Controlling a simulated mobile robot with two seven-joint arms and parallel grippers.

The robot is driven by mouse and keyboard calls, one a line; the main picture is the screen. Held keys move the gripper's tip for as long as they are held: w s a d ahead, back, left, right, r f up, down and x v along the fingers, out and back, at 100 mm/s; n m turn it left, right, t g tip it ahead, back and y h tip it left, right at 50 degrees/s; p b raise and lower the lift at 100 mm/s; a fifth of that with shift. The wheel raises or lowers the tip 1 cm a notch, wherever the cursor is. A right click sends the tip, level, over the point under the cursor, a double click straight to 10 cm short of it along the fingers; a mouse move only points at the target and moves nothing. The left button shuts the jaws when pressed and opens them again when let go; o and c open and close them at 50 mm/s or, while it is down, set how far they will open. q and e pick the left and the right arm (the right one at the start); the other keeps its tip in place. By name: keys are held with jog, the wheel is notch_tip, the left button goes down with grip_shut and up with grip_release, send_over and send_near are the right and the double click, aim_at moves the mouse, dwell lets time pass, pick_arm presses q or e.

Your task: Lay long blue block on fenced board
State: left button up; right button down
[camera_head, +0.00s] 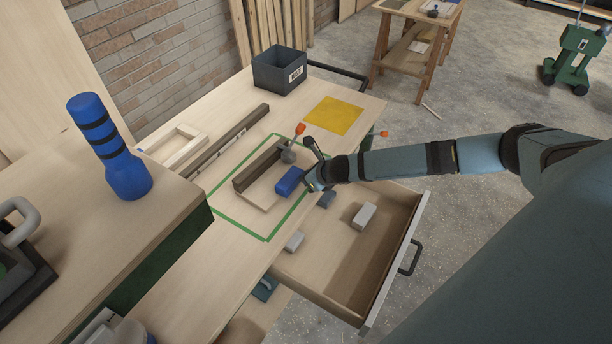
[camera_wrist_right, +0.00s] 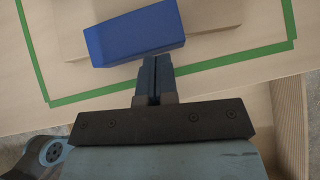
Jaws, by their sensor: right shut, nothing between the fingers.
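The long blue block (camera_head: 289,180) lies on the bench inside a green outline, at the front edge of a light wood board (camera_head: 255,198) with a dark brown fence (camera_head: 262,166). In the right wrist view the blue block (camera_wrist_right: 135,33) overlaps the pale board (camera_wrist_right: 212,14); the board shows past both sides of it. The block looks apart from the fence. My right gripper (camera_head: 310,181) is at the block's near right end. Its fingers (camera_wrist_right: 157,66) are shut and empty, just beside the block's long side. My left gripper is in neither view.
An open drawer (camera_head: 385,240) with grey blocks (camera_head: 363,216) sits below the right bench edge. A dark bin (camera_head: 279,72), yellow sheet (camera_head: 334,116) and long dark bar (camera_head: 228,140) lie farther back.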

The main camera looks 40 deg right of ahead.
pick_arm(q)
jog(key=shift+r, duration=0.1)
pick_arm(e)
jog(key=shift+w, duration=0.25)
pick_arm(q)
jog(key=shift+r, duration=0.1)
pick_arm(e)
jog(key=shift+w+a, duration=0.15)
jog(key=shift+w, duration=0.15)
pick_arm(q)
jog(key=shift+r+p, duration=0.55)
jog(key=shift+p, duration=0.15)
pick_arm(e)
jog(key=w, duration=0.2)
jog(key=w+a, duration=0.1)
jog(key=w, duration=0.3)
jog(key=shift+w+a, duration=0.25)
jog(key=shift+a, duration=0.15)
